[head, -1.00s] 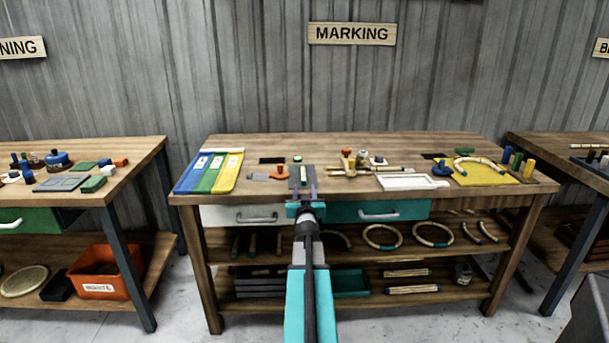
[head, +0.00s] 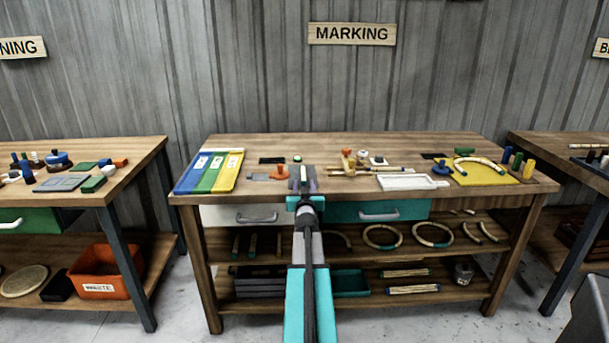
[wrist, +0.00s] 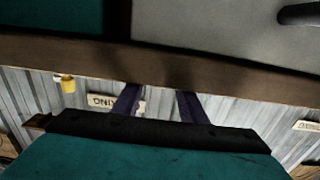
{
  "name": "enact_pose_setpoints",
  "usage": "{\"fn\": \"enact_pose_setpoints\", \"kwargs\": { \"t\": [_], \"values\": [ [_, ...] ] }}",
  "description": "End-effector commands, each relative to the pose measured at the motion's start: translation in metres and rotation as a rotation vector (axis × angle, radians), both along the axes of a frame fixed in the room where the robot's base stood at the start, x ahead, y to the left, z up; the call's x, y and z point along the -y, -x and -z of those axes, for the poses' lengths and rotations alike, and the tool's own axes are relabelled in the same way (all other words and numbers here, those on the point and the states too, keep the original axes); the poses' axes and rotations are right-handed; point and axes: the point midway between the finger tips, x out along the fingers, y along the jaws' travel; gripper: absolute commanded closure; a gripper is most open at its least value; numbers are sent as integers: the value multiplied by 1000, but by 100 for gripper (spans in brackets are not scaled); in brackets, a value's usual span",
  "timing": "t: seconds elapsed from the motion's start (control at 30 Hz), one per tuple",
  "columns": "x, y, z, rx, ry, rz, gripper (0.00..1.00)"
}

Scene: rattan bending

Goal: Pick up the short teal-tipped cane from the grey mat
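The grey mat (head: 313,186) lies near the front edge of the marking bench, mostly behind my gripper. A small pale, green-ended piece (head: 303,174) shows on it between the finger lines; it looks like the short teal-tipped cane, but is too small to be sure. My gripper (head: 304,188) is at the bench's front edge, in front of the mat. In the wrist view my gripper's two dark fingers (wrist: 157,100) stand apart with no held object visible. The cane cannot be made out clearly there.
The bench edge (wrist: 220,75) and drawer fronts cross the wrist view, which is upside down. Coloured boards (head: 210,171) lie left of the mat. An orange-knobbed tool (head: 280,173) is close on its left. A wooden jig (head: 348,165) and white tray (head: 407,182) lie right.

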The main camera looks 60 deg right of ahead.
Motion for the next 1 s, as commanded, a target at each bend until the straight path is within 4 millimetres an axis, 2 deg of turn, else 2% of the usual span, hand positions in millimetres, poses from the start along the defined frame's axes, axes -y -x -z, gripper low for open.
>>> {"fn": "enact_pose_setpoints", "kwargs": {
  "t": [0.63,1.0],
  "values": [
    [39,-28,0,0,0,0,62],
    [44,-31,0,0,0,0,62]
  ]
}}
